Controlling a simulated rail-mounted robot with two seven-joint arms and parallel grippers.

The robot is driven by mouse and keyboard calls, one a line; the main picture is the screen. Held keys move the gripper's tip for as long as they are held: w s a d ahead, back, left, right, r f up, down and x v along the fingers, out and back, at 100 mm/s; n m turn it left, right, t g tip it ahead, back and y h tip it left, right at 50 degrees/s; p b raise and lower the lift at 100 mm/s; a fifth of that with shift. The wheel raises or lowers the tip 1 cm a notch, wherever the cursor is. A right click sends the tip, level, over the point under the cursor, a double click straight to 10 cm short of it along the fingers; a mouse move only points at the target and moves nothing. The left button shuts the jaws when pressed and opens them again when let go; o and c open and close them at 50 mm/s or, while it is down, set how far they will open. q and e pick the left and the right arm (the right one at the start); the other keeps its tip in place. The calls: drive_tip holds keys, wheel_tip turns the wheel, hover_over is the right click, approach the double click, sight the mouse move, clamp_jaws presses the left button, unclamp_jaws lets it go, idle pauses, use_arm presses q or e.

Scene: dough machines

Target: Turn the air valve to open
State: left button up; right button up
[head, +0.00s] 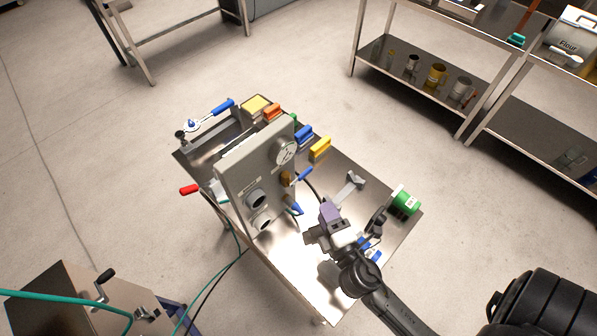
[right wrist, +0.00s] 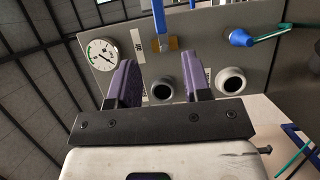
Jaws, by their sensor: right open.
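The air valve appears to be the blue lever (head: 304,174) on a brass body (head: 286,178), on the face of an upright grey panel (head: 236,178). In the right wrist view, the blue lever (right wrist: 158,16) points up from the brass body (right wrist: 165,44), beyond the gap between my fingers. My right gripper (head: 328,214) is open and empty, in front of the panel; its purple fingers (right wrist: 160,82) are spread and appear apart from the lever. My left gripper is not in view.
The panel carries a round gauge (head: 285,151) and two dark round ports (right wrist: 162,89) (right wrist: 231,81). A second blue fitting (right wrist: 240,38) holds a green handle or hose. The metal cart (head: 306,270) also bears a green roll (head: 405,201) and coloured blocks. A shelf stands back right.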

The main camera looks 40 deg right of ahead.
sight(306, 175)
drive_tip(key=p+x, duration=0.2)
drive_tip(key=x, duration=1.1)
drive_tip(key=shift+w, duration=0.15)
drive_tip(key=shift+c, duration=0.3)
drive_tip(key=c, duration=0.4)
clamp_jaws()
